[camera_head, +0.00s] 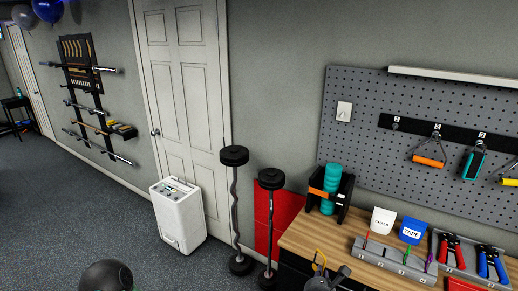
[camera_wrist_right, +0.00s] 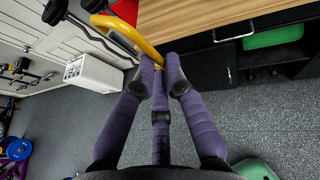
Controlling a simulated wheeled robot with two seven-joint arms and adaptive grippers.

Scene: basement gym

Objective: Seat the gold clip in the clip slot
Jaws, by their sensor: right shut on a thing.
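The gold clip (camera_wrist_right: 128,30) is a curved yellow loop gripped at its end between my right gripper's fingertips (camera_wrist_right: 160,68) in the right wrist view. In the head view the clip (camera_head: 317,263) shows as a small yellow loop at the front left of the wooden bench, above my dark right gripper (camera_head: 325,277). A grey slotted rack (camera_head: 393,263) stands on the bench to the right of the clip, with labels on its front and thin red, green and purple items standing in it. I cannot tell which opening is the clip slot.
On the bench (camera_head: 312,240) stand a black holder with teal rolls (camera_head: 331,186), a white chalk container (camera_head: 382,220), a blue tape box (camera_head: 412,231) and red (camera_head: 450,250) and blue (camera_head: 491,262) handled tools. Two upright bars (camera_head: 235,205) stand left of the bench. Pegboard (camera_head: 365,115) behind.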

